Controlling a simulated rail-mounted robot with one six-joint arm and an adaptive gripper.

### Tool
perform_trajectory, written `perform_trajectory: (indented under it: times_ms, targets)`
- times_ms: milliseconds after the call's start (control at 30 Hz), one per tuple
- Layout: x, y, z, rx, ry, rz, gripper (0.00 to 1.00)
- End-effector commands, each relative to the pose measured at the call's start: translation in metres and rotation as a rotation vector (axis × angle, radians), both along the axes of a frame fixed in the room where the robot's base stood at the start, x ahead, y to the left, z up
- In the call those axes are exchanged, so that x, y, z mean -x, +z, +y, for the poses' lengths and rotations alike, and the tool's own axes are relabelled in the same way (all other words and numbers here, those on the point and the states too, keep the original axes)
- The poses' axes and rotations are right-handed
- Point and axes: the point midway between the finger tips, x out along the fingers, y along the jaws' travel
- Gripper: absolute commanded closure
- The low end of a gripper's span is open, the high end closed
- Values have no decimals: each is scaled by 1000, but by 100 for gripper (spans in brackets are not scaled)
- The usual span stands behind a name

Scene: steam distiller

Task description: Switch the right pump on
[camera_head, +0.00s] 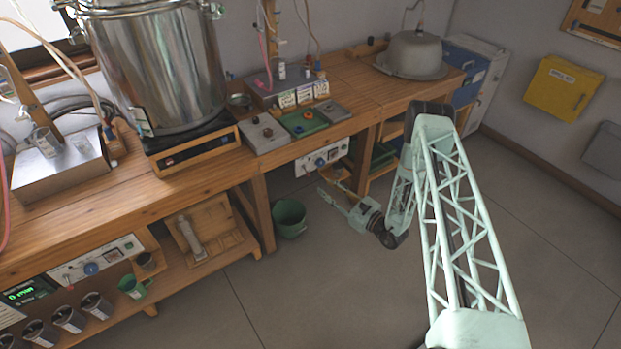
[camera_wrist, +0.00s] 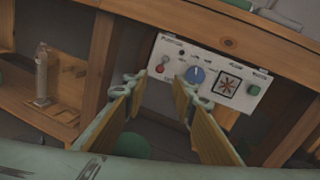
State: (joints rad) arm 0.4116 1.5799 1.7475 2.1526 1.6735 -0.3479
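The right pump (camera_head: 322,157) is a white front panel under the bench top, to the right of the bench leg. In the wrist view its panel (camera_wrist: 228,62) shows a small red switch (camera_wrist: 161,68) at its left end, a blue knob (camera_wrist: 196,75), a dark fan grille (camera_wrist: 229,84) and a green button (camera_wrist: 253,90). I cannot tell the switch's position. My gripper (camera_head: 332,196) is in front of and below the panel. In the wrist view my gripper (camera_wrist: 160,92) is open and empty, its fingers pointing towards the panel, apparently without touching it.
A second pump panel (camera_head: 97,260) is under the bench at left, beside a green digital display (camera_head: 28,291). A green bucket (camera_head: 289,218) stands on the floor near my gripper. A wooden bench leg (camera_head: 262,213) stands left of the right pump. The floor at right is clear.

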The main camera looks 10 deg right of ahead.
Motion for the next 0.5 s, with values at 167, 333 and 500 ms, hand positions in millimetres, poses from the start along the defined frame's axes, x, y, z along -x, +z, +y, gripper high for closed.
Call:
perform_trajectory:
  times_ms: [167, 333, 500]
  targets:
    - [-18, -1, 13, 1, 2, -2, 75]
    - [-36, -1, 24, 1, 2, -1, 75]
    - [-54, 0, 36, 0, 3, -2, 75]
